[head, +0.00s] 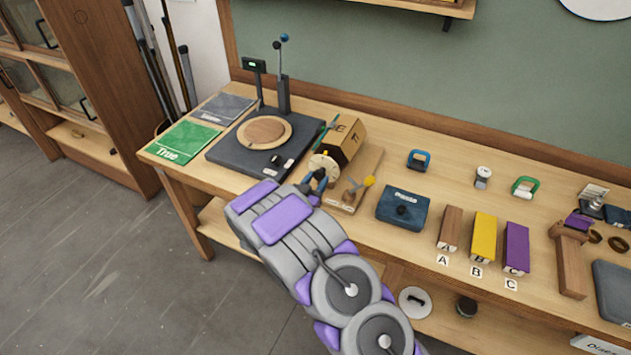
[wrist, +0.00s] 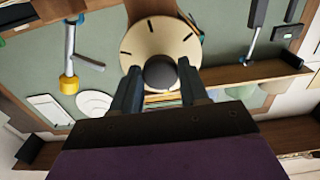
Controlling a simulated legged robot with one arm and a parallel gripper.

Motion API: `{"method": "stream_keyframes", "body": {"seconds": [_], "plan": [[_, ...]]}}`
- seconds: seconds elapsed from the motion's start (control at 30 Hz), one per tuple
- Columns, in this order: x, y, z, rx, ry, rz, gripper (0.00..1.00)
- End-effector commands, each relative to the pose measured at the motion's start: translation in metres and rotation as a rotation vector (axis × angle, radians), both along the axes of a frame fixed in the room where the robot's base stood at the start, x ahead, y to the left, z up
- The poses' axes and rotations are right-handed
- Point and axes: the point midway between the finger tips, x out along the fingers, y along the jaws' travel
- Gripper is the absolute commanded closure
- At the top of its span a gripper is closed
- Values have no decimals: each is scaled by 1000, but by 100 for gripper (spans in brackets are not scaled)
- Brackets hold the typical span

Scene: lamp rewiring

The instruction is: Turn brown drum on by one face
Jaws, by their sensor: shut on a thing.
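The brown drum (head: 345,136) is a faceted block with dark letters on its faces, on a wooden stand (head: 368,165) on the bench. A pale round dial (head: 325,163) with dark tick marks faces me at the drum's near end. The dial also fills the top middle of the wrist view (wrist: 150,38). My gripper (head: 317,180) is at the front of the dial. In the wrist view its two fingers (wrist: 160,88) are shut on a dark round knob (wrist: 160,72) at the dial's centre. The drum is mostly hidden behind the dial in the wrist view.
A dark turntable base (head: 225,152) with a wooden disc is to the left, beside a green "True" card (head: 184,141).

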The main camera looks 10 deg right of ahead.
Motion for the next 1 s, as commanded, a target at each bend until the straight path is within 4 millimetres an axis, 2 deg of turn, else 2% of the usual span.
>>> {"method": "stream_keyframes", "body": {"seconds": [0.57,0.6,0.83,1.0], "plan": [[1,2,1,60,-45,4,86],[1,2,1,59,-46,4,54],[1,2,1,60,-45,3,32],[0,1,0,61,-44,2,31]]}}
